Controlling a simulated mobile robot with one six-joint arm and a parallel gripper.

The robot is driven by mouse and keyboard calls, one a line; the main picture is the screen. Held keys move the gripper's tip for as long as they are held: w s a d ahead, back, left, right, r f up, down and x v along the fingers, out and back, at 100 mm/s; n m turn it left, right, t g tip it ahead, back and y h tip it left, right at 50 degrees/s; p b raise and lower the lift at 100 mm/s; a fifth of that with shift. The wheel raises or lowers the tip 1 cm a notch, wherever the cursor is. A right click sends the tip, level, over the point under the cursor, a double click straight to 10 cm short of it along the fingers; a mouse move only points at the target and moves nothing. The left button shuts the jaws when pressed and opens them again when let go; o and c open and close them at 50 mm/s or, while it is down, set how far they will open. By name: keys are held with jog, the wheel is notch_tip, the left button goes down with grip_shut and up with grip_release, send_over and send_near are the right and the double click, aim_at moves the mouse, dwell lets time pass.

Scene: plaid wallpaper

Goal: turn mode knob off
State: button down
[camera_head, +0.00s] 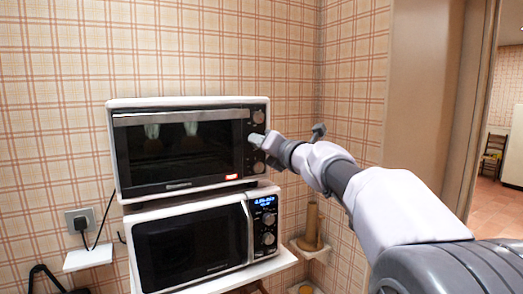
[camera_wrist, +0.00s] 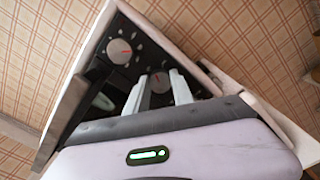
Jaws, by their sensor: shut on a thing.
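A white and black toaster oven (camera_head: 187,147) stands on top of a microwave, with a column of round grey knobs on its right side panel. My gripper (camera_head: 258,139) reaches in from the right at the middle of that column. In the wrist view my gripper's (camera_wrist: 158,88) two pale fingers are shut on a round grey knob (camera_wrist: 160,82) with a red mark. Another grey knob (camera_wrist: 119,51) with a red pointer line sits apart, up and left of it. In the head view the upper knob (camera_head: 258,116) and lower knob (camera_head: 259,167) are free; the middle one is hidden. I cannot tell which is labelled mode.
A microwave (camera_head: 190,240) with a lit blue display stands below on a white shelf. A wall socket (camera_head: 79,220) with a plugged black cord is at left. A brown wooden object (camera_head: 312,225) stands on a small corner shelf. A doorway opens at far right.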

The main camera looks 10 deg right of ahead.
jog(key=n+b, duration=0.2)
jog(key=n, duration=0.2)
jog(key=shift+n, duration=0.6)
jog(key=c, duration=1.1)
grip_release()
jog(key=shift+s, duration=0.15)
jog(key=v, duration=1.7)
jog(key=shift+p, duration=0.4)
